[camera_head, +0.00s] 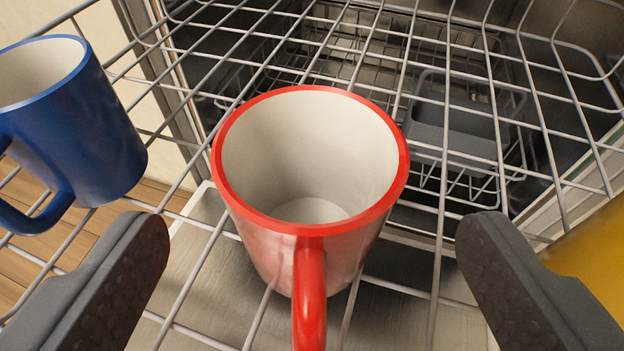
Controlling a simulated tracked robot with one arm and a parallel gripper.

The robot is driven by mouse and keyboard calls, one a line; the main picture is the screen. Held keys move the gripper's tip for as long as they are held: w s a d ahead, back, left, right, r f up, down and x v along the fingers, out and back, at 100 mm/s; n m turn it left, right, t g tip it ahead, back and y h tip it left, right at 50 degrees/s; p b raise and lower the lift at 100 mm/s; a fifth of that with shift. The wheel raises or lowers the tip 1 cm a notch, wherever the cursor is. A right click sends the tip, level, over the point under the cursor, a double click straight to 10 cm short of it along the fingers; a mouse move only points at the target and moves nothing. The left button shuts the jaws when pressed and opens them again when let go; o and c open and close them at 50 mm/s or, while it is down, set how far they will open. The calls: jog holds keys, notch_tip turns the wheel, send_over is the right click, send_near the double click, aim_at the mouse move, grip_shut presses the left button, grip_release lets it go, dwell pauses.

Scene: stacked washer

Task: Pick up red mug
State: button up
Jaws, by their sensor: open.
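The red mug (262,238) stands upright on a wire rack in the middle of the camera view. It has a red rim, a white inside that looks empty, and a red handle (309,300) pointing toward me. My gripper (312,232) is open, with one dark grey finger to the left of the mug and one to the right. Neither finger touches the mug. The lower end of the handle is cut off by the bottom edge of the picture.
A blue mug (85,130) stands on the rack at the left, near my left finger. The wire rack (440,215) extends over the open dishwasher, with a lower rack and a grey basket (455,130) below. A yellow surface (590,260) is at the right edge.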

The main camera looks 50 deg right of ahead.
aim_at(309, 251)
jog(key=shift+f+b+x, duration=0.25)
jog(key=shift+b+x, duration=0.3)
jog(key=shift+x, duration=0.8)
jog(key=shift+f+b+x, duration=0.2)
jog(key=shift+b+x, duration=0.35)
jog(key=shift+x, duration=0.85)
jog(key=shift+s+a+r, duration=0.1)
jog(key=shift+s+a, duration=0.05)
jog(key=shift+a, duration=0.05)
jog(key=c, duration=1.2)
